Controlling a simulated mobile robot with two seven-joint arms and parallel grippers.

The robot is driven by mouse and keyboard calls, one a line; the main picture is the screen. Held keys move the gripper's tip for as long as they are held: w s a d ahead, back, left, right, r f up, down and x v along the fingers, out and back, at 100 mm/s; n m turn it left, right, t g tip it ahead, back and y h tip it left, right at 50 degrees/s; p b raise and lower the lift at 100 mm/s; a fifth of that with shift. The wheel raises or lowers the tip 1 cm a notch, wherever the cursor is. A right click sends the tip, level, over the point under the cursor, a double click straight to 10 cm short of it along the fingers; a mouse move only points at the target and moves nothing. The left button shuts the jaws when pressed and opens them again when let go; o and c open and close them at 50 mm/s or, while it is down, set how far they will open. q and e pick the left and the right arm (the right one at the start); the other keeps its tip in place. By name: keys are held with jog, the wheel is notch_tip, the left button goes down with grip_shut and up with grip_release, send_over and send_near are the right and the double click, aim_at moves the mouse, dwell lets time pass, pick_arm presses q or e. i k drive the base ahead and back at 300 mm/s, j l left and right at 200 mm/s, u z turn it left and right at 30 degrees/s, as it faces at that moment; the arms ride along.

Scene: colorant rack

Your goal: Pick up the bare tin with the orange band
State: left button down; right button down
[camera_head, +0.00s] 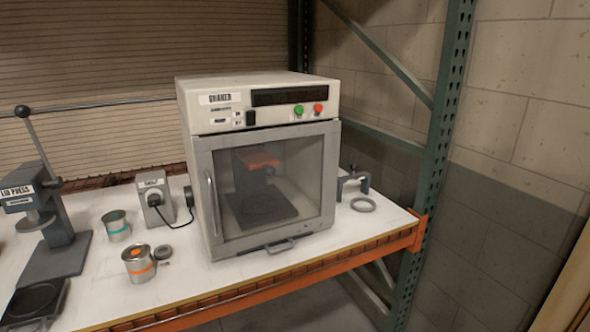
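A bare metal tin with an orange band (138,264) stands upright on the white bench top, near its front edge and left of the shaker cabinet. Orange also shows at its top. A second metal tin with a teal band (116,226) stands behind it and a little to the left, apart from it. Neither of my grippers shows in the head view.
The shaker cabinet (262,165) stands right of the tins, its door closed. A lid press (52,225) stands left. A small grey round part (163,252) lies close beside the orange-banded tin. A switch box (154,199) with a cable stands behind. A grey ring (363,204) lies right.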

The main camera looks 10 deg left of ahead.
aim_at(144, 270)
jog(key=u, duration=1.3)
